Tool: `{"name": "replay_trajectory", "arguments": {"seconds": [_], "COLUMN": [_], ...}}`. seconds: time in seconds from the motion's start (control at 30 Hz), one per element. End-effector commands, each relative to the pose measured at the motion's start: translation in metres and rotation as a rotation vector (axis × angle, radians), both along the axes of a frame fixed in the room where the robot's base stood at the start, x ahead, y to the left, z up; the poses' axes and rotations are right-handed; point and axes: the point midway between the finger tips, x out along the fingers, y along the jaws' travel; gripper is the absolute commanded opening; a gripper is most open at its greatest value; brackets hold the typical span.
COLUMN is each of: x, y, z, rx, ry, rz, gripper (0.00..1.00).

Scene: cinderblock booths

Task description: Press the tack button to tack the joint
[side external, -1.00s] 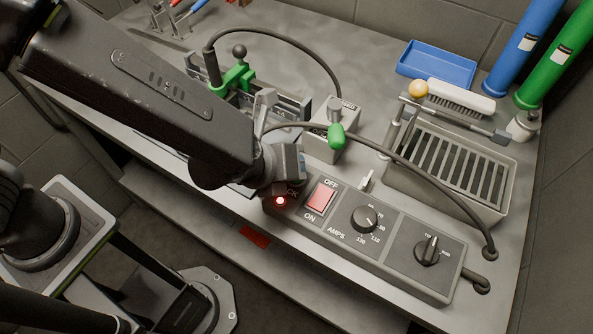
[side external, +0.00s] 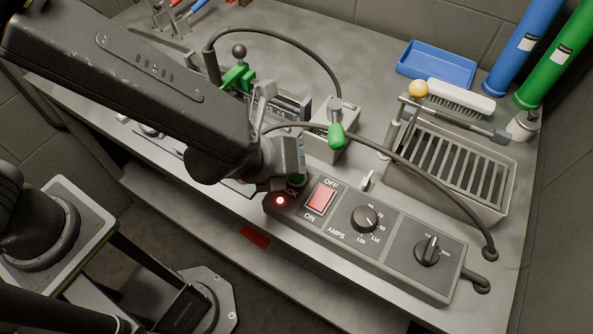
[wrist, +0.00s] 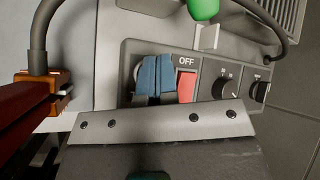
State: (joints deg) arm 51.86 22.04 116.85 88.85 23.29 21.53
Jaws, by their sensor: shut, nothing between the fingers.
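The control box (side external: 385,250) lies along the front of the bench. A lit red lamp (side external: 281,200) sits near that end. My gripper (side external: 301,165) is shut and empty, just above and behind the button. I cannot tell whether it touches it. In the wrist view its blue fingertips (wrist: 154,75) are together over the box's left end and hide the button. The joint is mostly hidden behind my arm.
The box also has a red OFF/ON switch (side external: 321,198) and an amps dial (side external: 364,219). A slatted bin (side external: 450,170) and a blue tray (side external: 437,64) stand to the right.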

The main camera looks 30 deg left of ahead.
Motion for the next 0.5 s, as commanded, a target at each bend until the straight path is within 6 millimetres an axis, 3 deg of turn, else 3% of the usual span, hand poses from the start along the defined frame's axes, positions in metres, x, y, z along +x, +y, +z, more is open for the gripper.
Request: {"name": "replay_trajectory", "arguments": {"seconds": [0.17,0.5], "x": [0.000,0.001], "y": [0.000,0.000], "z": [0.005,0.037], "rx": [-0.002,-0.003], "ry": [-0.001,-0.003], "rz": [0.003,0.003], "gripper": [0.00,0.00]}}
